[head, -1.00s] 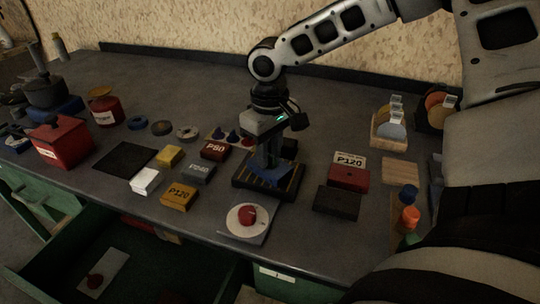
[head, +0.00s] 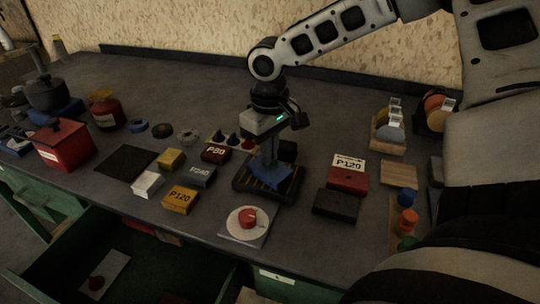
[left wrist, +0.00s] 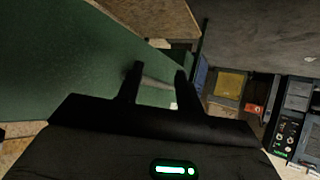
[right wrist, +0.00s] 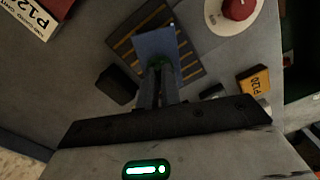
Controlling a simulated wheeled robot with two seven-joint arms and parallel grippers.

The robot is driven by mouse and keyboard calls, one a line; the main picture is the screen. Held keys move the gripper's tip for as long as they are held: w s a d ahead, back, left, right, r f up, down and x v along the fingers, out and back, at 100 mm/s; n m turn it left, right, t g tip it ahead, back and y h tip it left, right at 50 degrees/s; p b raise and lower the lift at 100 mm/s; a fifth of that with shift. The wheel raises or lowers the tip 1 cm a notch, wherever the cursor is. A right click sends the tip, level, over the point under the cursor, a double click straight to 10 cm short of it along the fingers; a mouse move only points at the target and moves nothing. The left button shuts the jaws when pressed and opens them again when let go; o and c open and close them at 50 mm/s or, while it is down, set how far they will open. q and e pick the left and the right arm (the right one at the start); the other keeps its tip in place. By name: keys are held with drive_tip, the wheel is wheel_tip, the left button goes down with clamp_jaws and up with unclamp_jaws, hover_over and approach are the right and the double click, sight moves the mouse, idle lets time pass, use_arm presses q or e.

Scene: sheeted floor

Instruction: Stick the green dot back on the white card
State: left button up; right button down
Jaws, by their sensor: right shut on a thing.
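My right gripper (head: 269,162) points down over a dark striped mat (head: 242,184) with a blue square (head: 284,178) on it. My left gripper (left wrist: 160,76) is open and empty in the left wrist view.
A white disc (head: 234,228) with a red knob stands in front of the mat. A white block (head: 148,183), P120 box (head: 180,200) and black block (head: 337,206) are nearby. The open drawer (head: 150,262) juts out in front.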

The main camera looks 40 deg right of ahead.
drive_tip(key=shift+r+p, duration=1.5)
drive_tip(key=shift+r, duration=0.25)
drive_tip(key=shift+r, duration=0.15)
wheel_tip(320, 180, up, 4)
drive_tip(key=p, duration=0.3)
drive_tip(key=shift+p, duration=0.35)
drive_tip(key=shift+f, duration=0.2)
drive_tip(key=shift+d, duration=0.1)
drive_tip(key=s+d+f+m, duration=0.3)
drive_tip(key=s+d+m, duration=0.1)
drive_tip(key=s+d, duration=0.4)
drive_tip(key=shift+s+m, duration=0.2)
drive_tip(key=shift+m, duration=0.2)
